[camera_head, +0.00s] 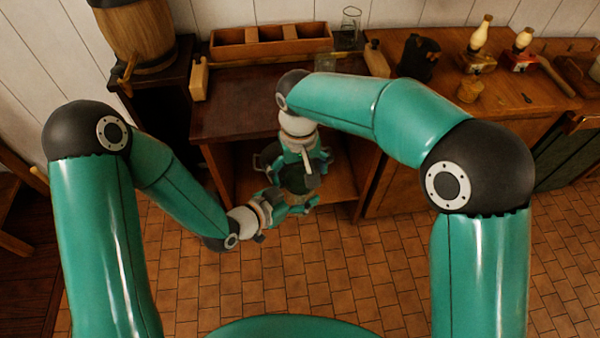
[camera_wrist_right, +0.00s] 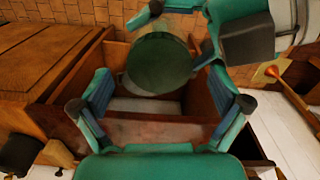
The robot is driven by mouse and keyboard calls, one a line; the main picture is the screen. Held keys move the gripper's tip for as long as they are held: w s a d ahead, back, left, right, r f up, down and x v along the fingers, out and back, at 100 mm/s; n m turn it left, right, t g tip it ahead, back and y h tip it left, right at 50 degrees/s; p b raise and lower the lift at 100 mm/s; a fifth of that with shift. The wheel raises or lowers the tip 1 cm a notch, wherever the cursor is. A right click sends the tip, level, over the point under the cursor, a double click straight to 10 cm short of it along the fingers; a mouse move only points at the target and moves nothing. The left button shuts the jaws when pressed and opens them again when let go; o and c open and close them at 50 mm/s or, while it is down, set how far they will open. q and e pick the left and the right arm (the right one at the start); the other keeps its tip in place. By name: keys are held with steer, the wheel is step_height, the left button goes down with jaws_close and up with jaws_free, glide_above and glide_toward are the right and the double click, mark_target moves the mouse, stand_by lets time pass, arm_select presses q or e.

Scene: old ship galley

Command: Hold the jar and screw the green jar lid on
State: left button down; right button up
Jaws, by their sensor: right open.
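The dark green round lid (camera_wrist_right: 160,62) shows flat-side up in the right wrist view, beyond my right fingertips. In the head view the lid (camera_head: 298,180) is partly covered by my right gripper. The jar is mostly hidden under the lid, so I cannot tell how the lid sits on it. My left gripper (camera_head: 290,203) reaches in from the left below the lid, its fingers around the jar. My right gripper (camera_head: 302,163) points down above the lid, and in the wrist view its fingers (camera_wrist_right: 160,106) are spread wide and empty, apart from the lid.
A wooden cabinet with an open front stands behind the grippers, its dark top (camera_head: 240,105) close to my right arm. A divided wooden box (camera_head: 270,52) and a glass bottle (camera_head: 349,30) stand at the back. The tiled floor (camera_head: 380,290) in front is clear.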

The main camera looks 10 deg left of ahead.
step_height(320, 180, up, 11)
stand_by(0.4)
stand_by(0.4)
steer(key=w+d+f+m+y, duration=0.1)
steer(key=d+f+m, duration=0.45)
steer(key=f, duration=0.35)
steer(key=w+d+f+m+y, duration=0.1)
steer(key=d+f+m+y, duration=0.1)
steer(key=d+f+m, duration=0.55)
steer(key=s+d+f+n, duration=0.2)
steer(key=s+f+n, duration=0.1)
steer(key=s+f, duration=0.6)
steer(key=s+d+f+n+y, duration=0.1)
steer(key=s+f+n, duration=0.2)
steer(key=s+f, duration=0.7)
steer(key=shift+s+d+f+n+t, duration=0.2)
steer(key=shift+s+d+n+t, duration=0.15)
steer(key=shift+s, duration=0.2)
arm_select(q)
steer(key=shift+r, duration=0.1)
